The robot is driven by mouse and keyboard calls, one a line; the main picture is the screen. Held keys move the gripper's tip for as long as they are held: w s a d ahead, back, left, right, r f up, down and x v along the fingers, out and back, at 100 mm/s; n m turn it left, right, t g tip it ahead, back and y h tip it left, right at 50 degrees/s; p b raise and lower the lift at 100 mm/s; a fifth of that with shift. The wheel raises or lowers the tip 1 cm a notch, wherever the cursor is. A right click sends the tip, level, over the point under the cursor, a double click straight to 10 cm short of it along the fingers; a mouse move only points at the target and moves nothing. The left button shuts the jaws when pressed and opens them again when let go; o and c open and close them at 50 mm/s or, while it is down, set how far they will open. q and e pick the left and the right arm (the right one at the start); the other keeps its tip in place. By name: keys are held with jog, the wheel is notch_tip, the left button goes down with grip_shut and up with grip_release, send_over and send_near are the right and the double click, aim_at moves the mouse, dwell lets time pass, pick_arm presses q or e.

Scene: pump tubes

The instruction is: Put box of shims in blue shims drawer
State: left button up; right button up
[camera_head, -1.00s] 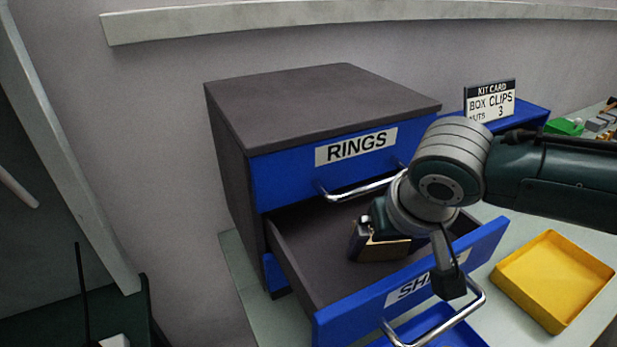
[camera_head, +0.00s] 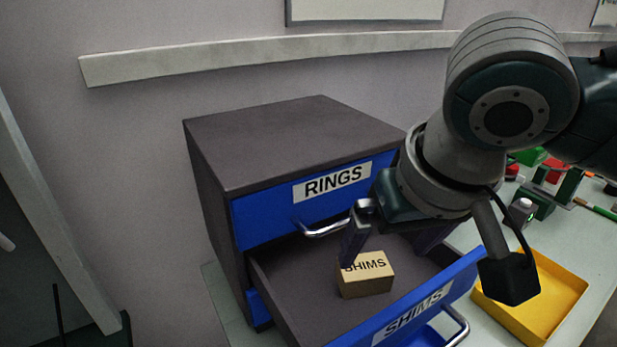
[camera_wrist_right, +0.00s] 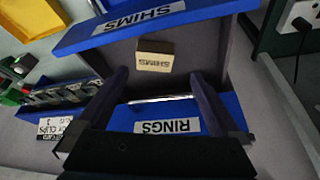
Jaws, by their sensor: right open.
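The box of shims (camera_head: 367,280), a small tan block with a SHIMS label, rests on the floor of the open blue shims drawer (camera_head: 408,318). My right gripper (camera_head: 392,250) is open and empty, raised above the drawer and the box. In the right wrist view the box (camera_wrist_right: 155,57) lies beyond the spread fingertips (camera_wrist_right: 157,78), apart from them, inside the drawer (camera_wrist_right: 152,24). My left gripper is not in view.
The closed RINGS drawer (camera_head: 270,208) with its metal handle is above the open drawer in the grey cabinet (camera_head: 280,140). A yellow tray (camera_head: 560,290) stands on the table to the right. Small green and red parts lie farther back.

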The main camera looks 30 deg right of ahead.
jog(key=s+a+f+n+y, duration=0.2)
jog(key=s+a+n, duration=0.1)
jog(key=s+a, duration=0.4)
jog(key=s+d+f+n, duration=0.1)
jog(key=s+d+n, duration=0.1)
jog(key=s, duration=0.6)
jog(key=shift+s+d+g+h, duration=0.25)
jog(key=shift+d+g+h, duration=0.05)
jog(key=shift+d, duration=0.4)
